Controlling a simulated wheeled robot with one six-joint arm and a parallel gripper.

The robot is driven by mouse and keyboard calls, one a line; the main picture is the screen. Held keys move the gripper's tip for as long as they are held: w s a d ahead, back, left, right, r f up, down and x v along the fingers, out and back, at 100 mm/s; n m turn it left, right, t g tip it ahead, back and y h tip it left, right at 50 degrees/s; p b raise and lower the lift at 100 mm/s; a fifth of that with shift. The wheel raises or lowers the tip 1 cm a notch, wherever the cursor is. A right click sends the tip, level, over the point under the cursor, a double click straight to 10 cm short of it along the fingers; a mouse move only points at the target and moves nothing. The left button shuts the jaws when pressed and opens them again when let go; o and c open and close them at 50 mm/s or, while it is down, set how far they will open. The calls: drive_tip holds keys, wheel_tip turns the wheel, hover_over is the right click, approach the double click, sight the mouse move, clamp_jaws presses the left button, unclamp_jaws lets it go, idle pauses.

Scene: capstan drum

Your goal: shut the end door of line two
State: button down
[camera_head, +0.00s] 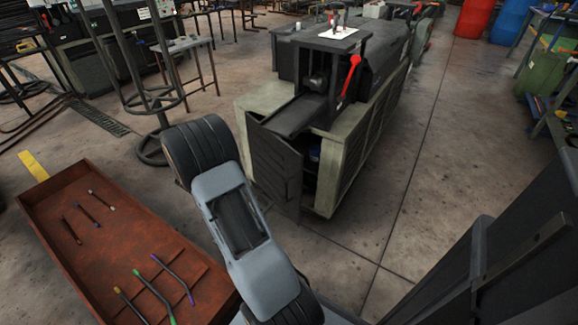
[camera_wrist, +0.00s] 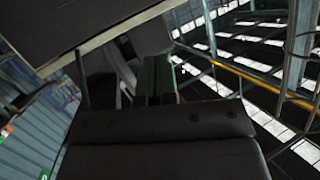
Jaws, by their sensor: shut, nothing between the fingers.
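The machine cabinet (camera_head: 352,150), with pale green-grey slatted sides, stands in the middle of the head view. Its dark end door (camera_head: 273,163) stands ajar, with a dark gap between its right edge and the cabinet's right corner post. No label shows whether this is line two. My arm crosses in front and left of the door. My gripper (camera_wrist: 157,78) shows in the wrist view as two greenish fingers together, with nothing between them. The head view does not clearly show the fingertips. A large dark panel fills the wrist view's upper left; I cannot tell what it is.
A rust-red tray (camera_head: 60,190) with several thin rods lies at lower left. A dark round-based stand (camera_head: 152,150) is behind my arm. A red-handled lever (camera_head: 350,75) rises on the machine. Bare floor (camera_head: 430,170) lies right of the cabinet; a green bench (camera_head: 548,75) stands at far right.

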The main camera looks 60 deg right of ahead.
drive_tip(key=s+d+f+m+g+h, duration=0.3)
drive_tip(key=s+d+f+g, duration=0.3)
drive_tip(key=m+g+b, duration=0.2)
drive_tip(key=m+g, duration=0.1)
drive_tip(key=g, duration=0.3)
approach(294, 158)
drive_tip(key=shift+h, duration=0.3)
drive_tip(key=b+x, duration=0.1)
drive_tip(key=x, duration=0.1)
drive_tip(key=b+x, duration=0.1)
drive_tip(key=x, duration=0.1)
drive_tip(key=b+x, duration=0.1)
drive_tip(key=x, duration=0.1)
drive_tip(key=shift+s+f, duration=0.2)
drive_tip(key=shift+f, duration=0.15)
drive_tip(key=shift+s+d+r, duration=0.1)
drive_tip(key=shift+s+d, duration=0.1)
drive_tip(key=shift+d, duration=0.45)
